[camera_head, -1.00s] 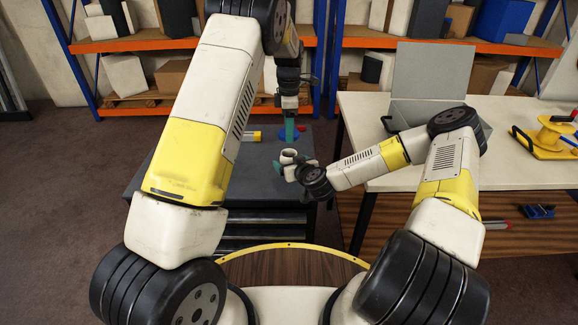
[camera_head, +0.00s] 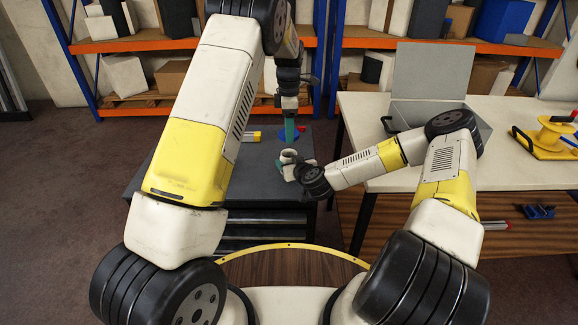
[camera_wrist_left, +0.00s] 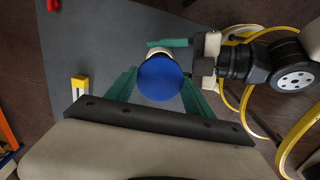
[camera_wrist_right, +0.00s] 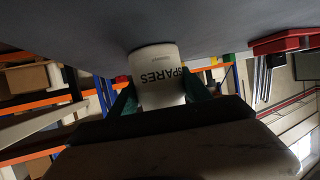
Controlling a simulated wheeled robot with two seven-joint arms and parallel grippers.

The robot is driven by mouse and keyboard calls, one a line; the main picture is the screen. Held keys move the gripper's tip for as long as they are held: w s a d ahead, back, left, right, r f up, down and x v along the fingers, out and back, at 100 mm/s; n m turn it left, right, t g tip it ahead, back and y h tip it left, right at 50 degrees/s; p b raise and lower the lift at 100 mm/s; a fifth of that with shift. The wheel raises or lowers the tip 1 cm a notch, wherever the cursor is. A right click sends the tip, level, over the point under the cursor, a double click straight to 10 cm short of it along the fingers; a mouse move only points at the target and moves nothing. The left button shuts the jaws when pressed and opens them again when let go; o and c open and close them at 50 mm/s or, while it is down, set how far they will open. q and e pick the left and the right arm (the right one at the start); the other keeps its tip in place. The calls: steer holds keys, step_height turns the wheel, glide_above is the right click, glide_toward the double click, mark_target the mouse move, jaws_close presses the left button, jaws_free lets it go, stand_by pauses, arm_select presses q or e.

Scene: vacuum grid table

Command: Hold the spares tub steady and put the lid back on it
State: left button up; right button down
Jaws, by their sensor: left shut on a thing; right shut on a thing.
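The blue round lid (camera_wrist_left: 160,78) is between the teal fingers of my left gripper (camera_wrist_left: 157,88), shut on it. In the head view that gripper (camera_head: 289,130) is above and behind the white spares tub (camera_head: 288,156). In the left wrist view the lid covers most of the tub (camera_wrist_left: 155,52); whether they touch I cannot tell. My right gripper (camera_wrist_right: 160,98) is shut on the tub, its teal fingers on both sides of the wall marked SPARES (camera_wrist_right: 158,78). The tub appears upright at the dark grey top (camera_head: 225,165).
A yellow and white item (camera_head: 254,136) lies left of the tub, and a small red object (camera_head: 301,128) is behind it. The grey top's left part is clear.

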arm_select(q)
steer(key=shift+f, duration=2.5)
steer(key=shift+f, duration=0.1)
steer(key=shift+f, duration=0.8)
steer(key=shift+f, duration=0.55)
